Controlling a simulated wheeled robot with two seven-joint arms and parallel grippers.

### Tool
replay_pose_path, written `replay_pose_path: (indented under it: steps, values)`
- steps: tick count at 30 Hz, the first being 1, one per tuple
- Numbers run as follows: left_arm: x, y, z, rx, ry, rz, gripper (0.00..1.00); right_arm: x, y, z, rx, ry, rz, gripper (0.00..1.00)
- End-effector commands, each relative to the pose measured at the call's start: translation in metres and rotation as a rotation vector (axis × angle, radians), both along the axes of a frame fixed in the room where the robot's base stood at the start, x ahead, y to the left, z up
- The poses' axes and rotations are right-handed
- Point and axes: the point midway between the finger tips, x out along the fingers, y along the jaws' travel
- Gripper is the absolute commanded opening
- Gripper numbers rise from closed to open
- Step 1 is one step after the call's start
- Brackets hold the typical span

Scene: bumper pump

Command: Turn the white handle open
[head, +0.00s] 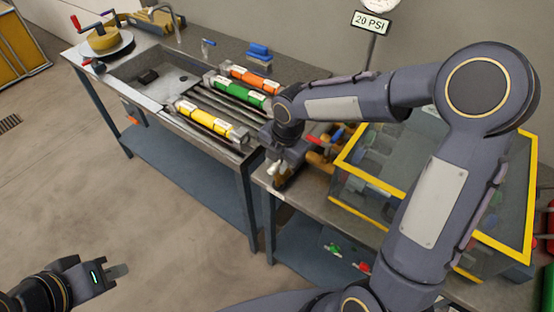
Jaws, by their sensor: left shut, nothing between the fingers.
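A small white handle (283,166) shows at the front left edge of the right-hand bench, just below my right gripper. My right gripper (289,155) points down at the bench edge, beside or on the handle. Its fingers are small and partly hidden by its own wrist, so I cannot tell whether they touch or grip the handle. My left gripper (118,271) is shut and empty, low over the floor at the lower left, far from the benches.
Orange, green and yellow cylinders (207,119) lie on the left bench beside a sink (160,75). A yellow-framed clear box (345,180) stands on the right bench, close to my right arm. Green and red knobs (334,249) sit below.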

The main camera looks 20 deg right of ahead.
Motion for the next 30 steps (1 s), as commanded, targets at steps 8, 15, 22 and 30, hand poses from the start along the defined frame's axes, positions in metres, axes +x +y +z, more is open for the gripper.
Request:
replay_pose_path:
  steps: [8, 15, 22, 30]
  values:
    - [0.0, 0.0, 0.0, 0.0, 0.0, 0.0, 0.0, 0.0, 0.0, 0.0, 0.0, 0.001, -0.001, 0.37]
    - [0.0, 0.0, -0.001, 0.0, 0.0, 0.0, 0.0, -0.003, -0.003, 0.021, 0.001, -0.003, -0.002, 0.37]
    - [0.0, 0.0, -0.003, 0.0, 0.0, 0.0, 0.0, -0.008, -0.007, 0.059, 0.001, -0.004, -0.002, 0.37]
    - [0.0, 0.0, -0.003, 0.0, 0.0, 0.0, 0.0, -0.012, -0.01, 0.077, 0.0, 0.0, -0.001, 0.37]
